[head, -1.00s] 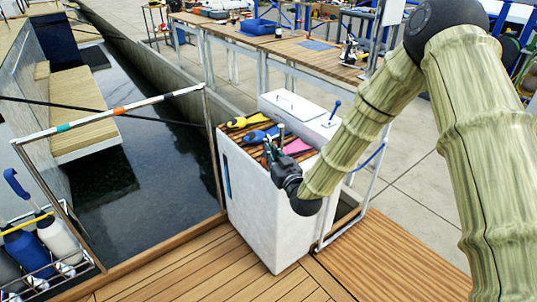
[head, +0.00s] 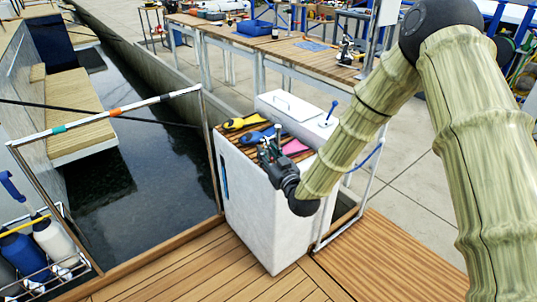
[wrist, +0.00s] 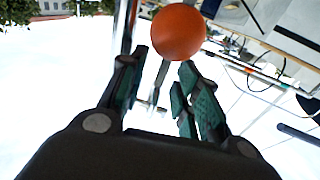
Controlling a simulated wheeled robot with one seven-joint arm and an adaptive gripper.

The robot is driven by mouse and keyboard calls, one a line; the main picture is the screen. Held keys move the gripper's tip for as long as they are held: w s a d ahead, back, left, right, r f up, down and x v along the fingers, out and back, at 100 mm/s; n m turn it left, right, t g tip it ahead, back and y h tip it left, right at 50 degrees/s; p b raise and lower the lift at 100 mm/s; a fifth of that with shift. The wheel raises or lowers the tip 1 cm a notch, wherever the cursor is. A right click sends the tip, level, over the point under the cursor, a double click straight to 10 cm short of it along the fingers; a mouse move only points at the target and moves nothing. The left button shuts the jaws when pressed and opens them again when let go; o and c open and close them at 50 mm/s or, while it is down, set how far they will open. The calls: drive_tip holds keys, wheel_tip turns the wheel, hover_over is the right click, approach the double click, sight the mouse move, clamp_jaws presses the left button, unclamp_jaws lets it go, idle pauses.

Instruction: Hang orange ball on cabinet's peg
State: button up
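An orange ball (wrist: 178,32) shows in the wrist view, just past the fingertips and nearer the right finger. I cannot make out a peg on the cabinet.
On the cabinet top lie a yellow tool (head: 243,122), a blue tool (head: 258,135) and a pink item (head: 295,147). A blue-handled lever (head: 333,107) stands on the raised white box. A metal rail (head: 120,112) and dark water are left; wooden deck (head: 190,265) lies in front.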

drive_tip(key=v, duration=1.2)
drive_tip(key=s+d+f+m+g+h+p, duration=0.1)
drive_tip(key=s+d+f+g+h+p, duration=0.2)
drive_tip(key=s+f, duration=0.6)
drive_tip(key=s+d+f+m+g+h+p, duration=0.15)
drive_tip(key=s+d+f+g, duration=0.4)
drive_tip(key=f, duration=0.65)
drive_tip(key=s+d+f+m+g+h+p, duration=0.1)
drive_tip(key=s+d+f+g, duration=0.1)
drive_tip(key=s, duration=0.6)
drive_tip(key=s+d+f+g+h, duration=0.1)
drive_tip(key=s+d+f+g, duration=0.1)
drive_tip(key=s, duration=0.7)
drive_tip(key=s+d+f+m+g+h+p, duration=0.1)
drive_tip(key=s+d+f+g, duration=0.2)
drive_tip(key=s, duration=0.6)
drive_tip(key=shift+m+g+p, duration=0.3)
drive_tip(key=shift+m+g, duration=0.05)
drive_tip(key=shift+g, duration=0.3)
